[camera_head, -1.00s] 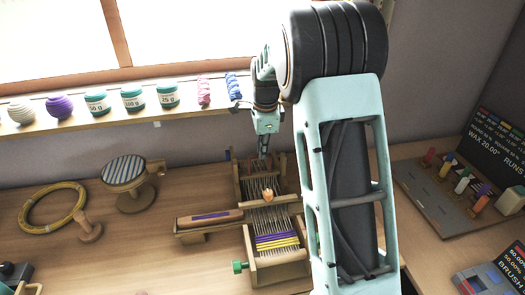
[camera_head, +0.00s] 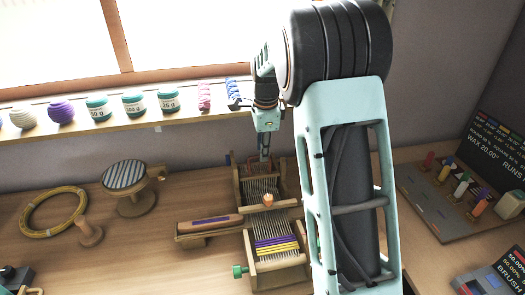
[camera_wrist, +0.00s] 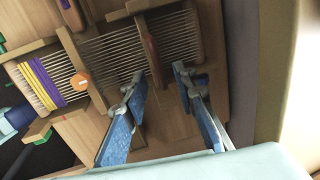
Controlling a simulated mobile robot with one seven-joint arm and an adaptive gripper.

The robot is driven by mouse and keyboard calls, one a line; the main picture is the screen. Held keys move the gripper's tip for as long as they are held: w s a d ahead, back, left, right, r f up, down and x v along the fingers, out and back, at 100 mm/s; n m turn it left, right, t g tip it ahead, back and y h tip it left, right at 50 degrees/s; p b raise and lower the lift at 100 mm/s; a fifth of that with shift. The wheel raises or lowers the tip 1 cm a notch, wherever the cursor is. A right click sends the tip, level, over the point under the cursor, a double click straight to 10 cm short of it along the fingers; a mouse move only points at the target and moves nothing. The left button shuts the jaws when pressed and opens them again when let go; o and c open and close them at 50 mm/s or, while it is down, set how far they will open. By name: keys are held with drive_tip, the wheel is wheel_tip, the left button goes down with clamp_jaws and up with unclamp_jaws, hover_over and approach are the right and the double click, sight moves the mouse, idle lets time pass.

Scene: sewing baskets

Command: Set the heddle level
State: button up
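The small wooden loom (camera_head: 250,257) stands on the table, strung with pale warp threads and purple and yellow weaving at its near end. A wooden crossbar (camera_head: 280,204), which looks like the heddle, spans the threads and has an orange knob (camera_head: 268,199). The knob also shows in the wrist view (camera_wrist: 81,82); I cannot tell if the bar is level. My gripper (camera_head: 264,158) points down over the loom's far end. In the wrist view its two blue fingers (camera_wrist: 159,74) are apart and empty, beside a brown rear bar (camera_wrist: 150,52).
A wooden shuttle (camera_head: 210,222) lies left of the loom. A striped round pad (camera_head: 124,173) on a stand and a yellow hoop (camera_head: 30,231) are farther left. Jars and yarn line the sill (camera_head: 190,120) behind. A peg board (camera_head: 440,231) is at right.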

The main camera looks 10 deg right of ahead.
wheel_tip(320, 180, up, 11)
drive_tip(key=s, duration=0.2)
drive_tip(key=shift+f, duration=0.15)
